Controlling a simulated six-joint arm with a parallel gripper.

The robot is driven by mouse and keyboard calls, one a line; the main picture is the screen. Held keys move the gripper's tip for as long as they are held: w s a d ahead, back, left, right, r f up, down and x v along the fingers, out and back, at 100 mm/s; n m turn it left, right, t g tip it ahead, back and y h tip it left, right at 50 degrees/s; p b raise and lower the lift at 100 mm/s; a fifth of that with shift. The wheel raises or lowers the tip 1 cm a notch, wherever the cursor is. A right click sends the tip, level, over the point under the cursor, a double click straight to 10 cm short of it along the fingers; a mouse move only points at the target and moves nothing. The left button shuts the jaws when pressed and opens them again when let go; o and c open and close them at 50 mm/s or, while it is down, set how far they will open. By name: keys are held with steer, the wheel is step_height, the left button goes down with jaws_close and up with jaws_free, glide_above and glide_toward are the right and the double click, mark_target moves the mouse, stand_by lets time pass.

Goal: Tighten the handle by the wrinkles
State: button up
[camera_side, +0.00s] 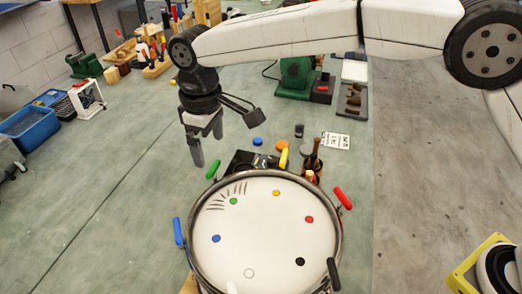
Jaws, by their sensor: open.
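A round drum (262,240) with a white head and metal rim lies on the bench. Dark curved wrinkles (226,195) mark the head at its upper left, beside a green dot (234,201). The green handle (213,169) sticks out from the rim closest to these wrinkles. My gripper (207,150) points down with its fingers apart and empty. In the picture it is just above the green handle, and I see a gap between them. How far it is in depth from the handle I cannot tell.
Other handles around the rim are yellow (284,158), red (343,198), black (334,274), white (231,287) and blue (178,231). Bottles (314,160) and small items stand behind the drum. A blue bin (28,127) is far left. The bench left of the drum is clear.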

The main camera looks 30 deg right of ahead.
mark_target(213, 167)
steer(key=shift+f, duration=3.5)
steer(key=c, duration=1.1)
